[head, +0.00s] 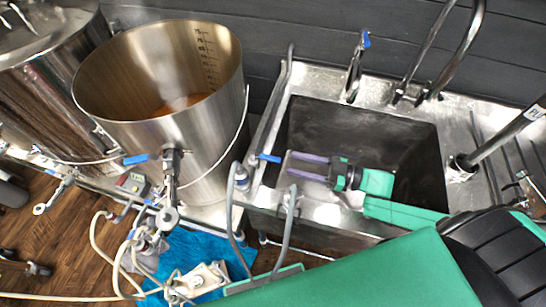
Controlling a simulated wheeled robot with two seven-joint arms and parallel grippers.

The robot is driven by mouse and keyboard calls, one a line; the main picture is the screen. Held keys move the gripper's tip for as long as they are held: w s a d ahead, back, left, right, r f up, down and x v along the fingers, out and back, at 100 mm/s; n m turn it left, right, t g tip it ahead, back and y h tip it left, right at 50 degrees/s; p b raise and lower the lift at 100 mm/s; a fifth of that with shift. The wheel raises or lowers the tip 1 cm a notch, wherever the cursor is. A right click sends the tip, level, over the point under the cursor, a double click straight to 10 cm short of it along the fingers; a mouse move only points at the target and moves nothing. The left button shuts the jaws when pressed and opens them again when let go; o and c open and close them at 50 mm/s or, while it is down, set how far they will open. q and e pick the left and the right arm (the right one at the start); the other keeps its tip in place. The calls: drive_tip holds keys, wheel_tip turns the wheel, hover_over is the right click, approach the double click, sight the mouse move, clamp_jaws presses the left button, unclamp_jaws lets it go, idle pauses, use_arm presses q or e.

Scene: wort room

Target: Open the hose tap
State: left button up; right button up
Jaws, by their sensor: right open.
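A small tap with a blue lever (265,157) sits at the left front corner of the steel sink, above a grey hose (231,210) that hangs down; it looks like the hose tap. Its lever points to the right, toward my gripper. My right gripper (290,166) reaches in from the right over the sink's front. Its two purple fingers are apart and empty, with their tips a short way right of the blue lever. I see no contact with it. My left gripper is not in view.
The sink (425,118) has a faucet with a blue-tipped lever (366,40) behind it. A large open steel pot (215,130) with a blue-handled valve (137,159) stands to the left. Hoses and a pump (200,280) lie low on a blue mat (225,250).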

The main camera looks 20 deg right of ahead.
sight(273, 158)
drive_tip(key=x, duration=0.7)
drive_tip(key=shift+w+a+p, duration=0.2)
drive_tip(key=shift+a+p, duration=0.1)
drive_tip(key=shift+p, duration=0.1)
clamp_jaws()
idle(0.8)
